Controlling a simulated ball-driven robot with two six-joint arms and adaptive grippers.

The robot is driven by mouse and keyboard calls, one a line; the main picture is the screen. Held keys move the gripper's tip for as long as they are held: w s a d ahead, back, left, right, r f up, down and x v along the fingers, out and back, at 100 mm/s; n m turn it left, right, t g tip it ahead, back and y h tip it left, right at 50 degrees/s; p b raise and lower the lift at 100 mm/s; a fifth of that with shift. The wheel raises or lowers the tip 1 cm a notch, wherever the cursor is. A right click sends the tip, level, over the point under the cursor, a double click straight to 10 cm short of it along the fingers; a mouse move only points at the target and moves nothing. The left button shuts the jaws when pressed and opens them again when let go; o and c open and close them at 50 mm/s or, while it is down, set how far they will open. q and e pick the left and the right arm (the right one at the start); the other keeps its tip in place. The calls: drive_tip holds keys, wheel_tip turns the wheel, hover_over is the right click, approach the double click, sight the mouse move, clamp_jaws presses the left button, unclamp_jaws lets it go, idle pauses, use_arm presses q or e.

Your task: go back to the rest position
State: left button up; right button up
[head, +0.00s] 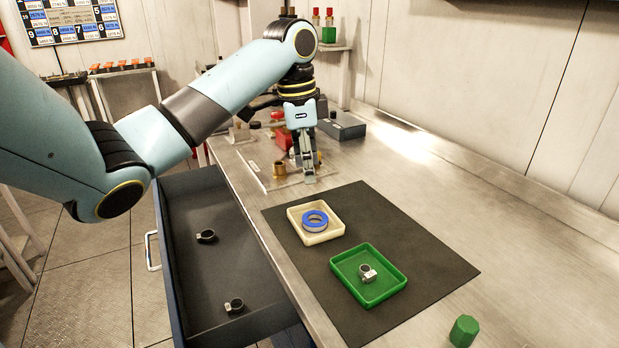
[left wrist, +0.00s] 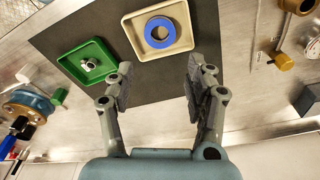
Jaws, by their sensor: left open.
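My left gripper (head: 307,172) hangs fingers down above the bench, behind the cream tray. In the left wrist view its two fingers (left wrist: 160,90) are spread apart with nothing between them. The cream tray (head: 333,232) holds a blue and white ring-shaped roll (head: 315,220); the roll also shows in the left wrist view (left wrist: 149,35). The green tray (head: 345,283) holds a small metal clamp (head: 367,273). Both trays sit on a dark mat (head: 420,245). My right gripper is in neither view.
An open drawer (head: 217,265) below the bench edge holds two clamps (head: 206,236). Brass fittings (head: 279,169) and a dark box (head: 345,127) stand near my left gripper. A green hexagonal piece (head: 464,331) stands at the front. The bench's right side is clear.

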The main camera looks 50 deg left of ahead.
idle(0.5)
